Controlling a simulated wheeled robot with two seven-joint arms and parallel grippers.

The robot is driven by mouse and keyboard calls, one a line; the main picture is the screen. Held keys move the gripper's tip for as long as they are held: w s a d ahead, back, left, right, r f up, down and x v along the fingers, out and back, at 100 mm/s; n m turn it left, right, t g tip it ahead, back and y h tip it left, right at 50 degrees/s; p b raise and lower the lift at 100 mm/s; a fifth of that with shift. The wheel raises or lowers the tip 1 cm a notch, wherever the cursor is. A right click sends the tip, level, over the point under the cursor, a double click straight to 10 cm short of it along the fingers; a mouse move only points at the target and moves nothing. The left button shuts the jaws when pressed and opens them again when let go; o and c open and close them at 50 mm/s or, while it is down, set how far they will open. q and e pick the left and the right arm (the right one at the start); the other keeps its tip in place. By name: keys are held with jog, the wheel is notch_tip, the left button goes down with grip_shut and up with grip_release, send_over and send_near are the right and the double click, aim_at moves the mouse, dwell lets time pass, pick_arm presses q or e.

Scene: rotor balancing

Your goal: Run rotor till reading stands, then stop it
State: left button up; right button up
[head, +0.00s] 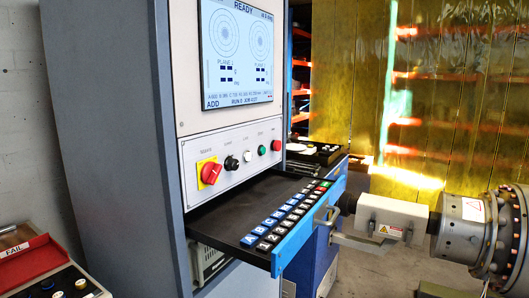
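The balancing machine's screen (236,55) reads READY at the top, with two round polar plots and blank-looking dark value boxes under each. A grey drive head (458,228) with a shaft guard (392,217) stands at the right edge. The rotor itself cannot be made out. Neither of my grippers is in view.
A black keyboard drawer (235,210) with a blue front sticks out below the panel. A yellow translucent curtain (440,90) hangs behind. At the lower left is a red tray labelled FAIL (30,258) above a box with coloured knobs (65,284). Grey floor shows below the shaft guard.

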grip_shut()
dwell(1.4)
